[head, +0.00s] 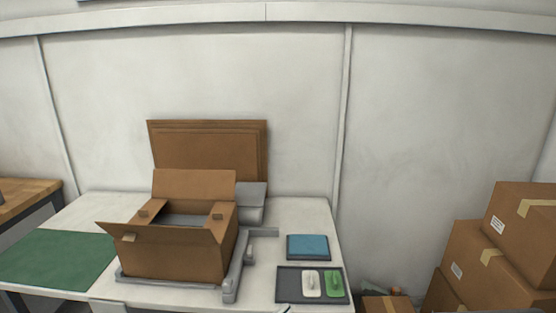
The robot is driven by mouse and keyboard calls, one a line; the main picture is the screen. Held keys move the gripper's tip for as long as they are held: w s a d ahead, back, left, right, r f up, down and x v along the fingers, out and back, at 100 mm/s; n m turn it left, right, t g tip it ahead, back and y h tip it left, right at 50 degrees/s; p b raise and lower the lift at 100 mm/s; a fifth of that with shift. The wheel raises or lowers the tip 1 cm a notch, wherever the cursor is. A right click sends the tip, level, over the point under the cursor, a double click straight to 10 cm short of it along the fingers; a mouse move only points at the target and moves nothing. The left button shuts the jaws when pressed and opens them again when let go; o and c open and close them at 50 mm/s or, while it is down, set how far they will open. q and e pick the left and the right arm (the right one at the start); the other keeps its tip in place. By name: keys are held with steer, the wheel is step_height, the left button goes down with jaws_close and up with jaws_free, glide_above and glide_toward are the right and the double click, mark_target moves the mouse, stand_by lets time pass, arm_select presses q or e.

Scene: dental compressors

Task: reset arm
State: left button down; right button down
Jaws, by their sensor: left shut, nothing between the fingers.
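Only a small dark sliver of my left gripper (285,309) shows at the bottom edge of the head view, in front of the table; it is shut and holds nothing. The rest of it and its arm are out of the picture. My right gripper is not in view. An open cardboard box (175,254) stands on the white table (290,217) with its flaps spread, inside a grey frame (233,275).
Flat cardboard (208,145) leans behind the box. A green mat (60,258) lies at left. A blue pad (307,246) and a dark tray (290,287) with a white and a green item lie at right. Stacked closed boxes (485,262) stand right of the table.

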arm_select(q)
steer(key=s+a+f+n+g+y, duration=0.3)
steer(key=s+a+f+n+y, duration=0.6)
steer(key=s+a+f, duration=1)
steer(key=s+a+n, duration=0.1)
steer(key=a+n, duration=0.1)
steer(key=shift+s+f+n+g, duration=0.15)
steer(key=shift+s+n+g, duration=0.15)
steer(key=shift+g, duration=0.1)
